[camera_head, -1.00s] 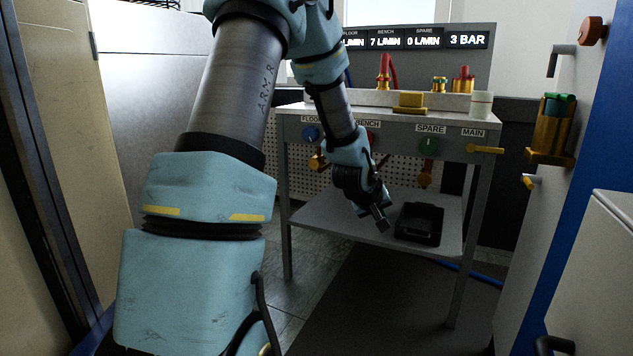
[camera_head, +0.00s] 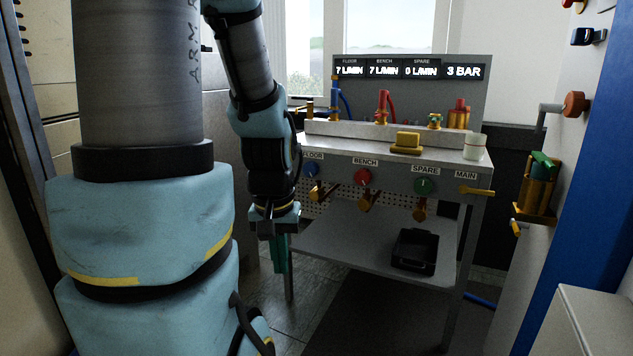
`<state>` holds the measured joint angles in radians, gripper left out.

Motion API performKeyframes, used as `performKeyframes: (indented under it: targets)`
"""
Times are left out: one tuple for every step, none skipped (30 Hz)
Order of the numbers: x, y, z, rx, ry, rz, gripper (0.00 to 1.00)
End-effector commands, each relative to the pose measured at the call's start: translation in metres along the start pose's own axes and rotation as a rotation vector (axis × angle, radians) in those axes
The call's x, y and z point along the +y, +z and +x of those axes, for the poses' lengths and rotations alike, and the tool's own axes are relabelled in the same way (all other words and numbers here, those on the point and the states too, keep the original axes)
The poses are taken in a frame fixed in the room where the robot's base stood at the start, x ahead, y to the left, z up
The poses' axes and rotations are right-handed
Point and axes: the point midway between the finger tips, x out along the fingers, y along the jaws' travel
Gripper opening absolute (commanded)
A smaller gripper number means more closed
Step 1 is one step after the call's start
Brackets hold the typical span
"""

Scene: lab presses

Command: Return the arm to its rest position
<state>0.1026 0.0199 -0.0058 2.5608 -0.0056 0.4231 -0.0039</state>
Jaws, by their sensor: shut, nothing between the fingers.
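My arm stands at the left of the head view, its large blue and grey links filling that side. The forearm hangs down beside the left end of the bench. My gripper (camera_head: 279,250) points downward in front of the bench's left legs, apart from the bench. Its fingers are together and nothing shows between them.
The bench (camera_head: 330,262) carries FLOOR, BENCH and SPARE valves and a MAIN lever (camera_head: 477,191). A black tray (camera_head: 415,251) lies on its lower shelf. The display (camera_head: 410,69) reads 7, 7, 0 L/MIN and 3 BAR. A wall with fittings stands right.

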Motion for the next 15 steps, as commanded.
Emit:
performKeyframes:
  targets:
    - [0.0, -0.005, -0.033, 0.0, 0.0, 0.0, 0.0]
    - [0.0, -0.006, -0.043, 0.0, 0.0, 0.0, 0.0]
    - [0.0, -0.008, -0.055, 0.001, 0.0, 0.0, 0.0]
    - [0.0, -0.009, -0.065, 0.001, 0.0, 0.0, 0.0]
    - [0.0, -0.011, -0.074, 0.001, 0.0, 0.0, 0.0]
    - [0.001, -0.012, -0.086, 0.001, 0.0, 0.0, 0.0]
    - [0.001, -0.014, -0.096, 0.001, 0.0, 0.0, 0.0]
    - [0.001, -0.015, -0.105, 0.001, 0.0, 0.0, 0.0]
    - [0.001, -0.017, -0.117, 0.001, 0.0, 0.0, 0.0]
    - [0.001, -0.018, -0.127, 0.001, 0.0, 0.0, 0.0]
    - [0.001, -0.019, -0.136, 0.001, 0.0, 0.0, 0.0]
    - [0.001, -0.021, -0.148, 0.001, 0.0, 0.0, 0.0]
    - [0.001, -0.022, -0.158, 0.001, 0.0, 0.0, 0.0]
    - [0.001, -0.024, -0.167, 0.001, 0.0, 0.0, 0.0]
    - [0.001, -0.025, -0.179, 0.001, 0.0, 0.0, 0.0]
